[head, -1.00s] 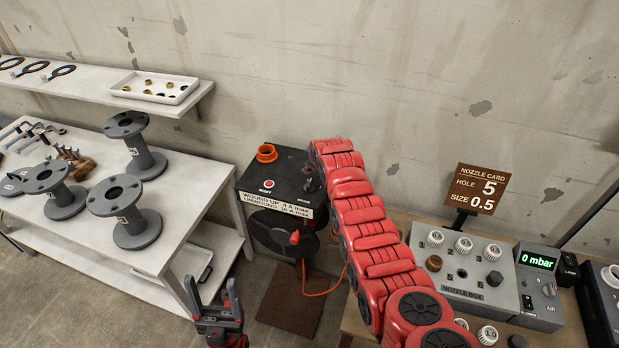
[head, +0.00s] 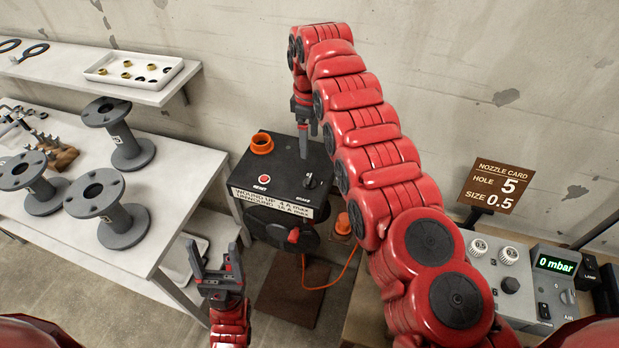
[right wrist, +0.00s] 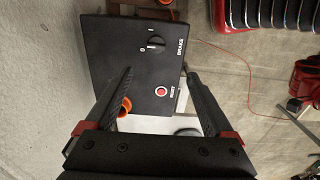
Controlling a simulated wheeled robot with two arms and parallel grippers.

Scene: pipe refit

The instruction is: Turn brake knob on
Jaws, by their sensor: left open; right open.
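The brake knob (head: 310,181) is a small black knob on top of a black box (head: 283,158). In the right wrist view the knob (right wrist: 155,43) sits beside the BRAKE lettering, with 1 and 0 marks around it; I cannot tell surely which mark it points to. My right gripper (head: 303,150) is open and empty, pointing down above the back of the box, apart from the knob. In the right wrist view its fingers (right wrist: 160,73) are spread, with the knob beyond the tips. My left gripper (head: 213,265) is open and empty, in front of the box, left of centre.
A red reset button (head: 264,179) and an orange ring (head: 262,144) are on the box top. An orange cable (head: 335,280) runs beside it. A table with grey flanged spools (head: 105,206) stands left; a nozzle box (head: 493,268) stands right. The wall is close behind.

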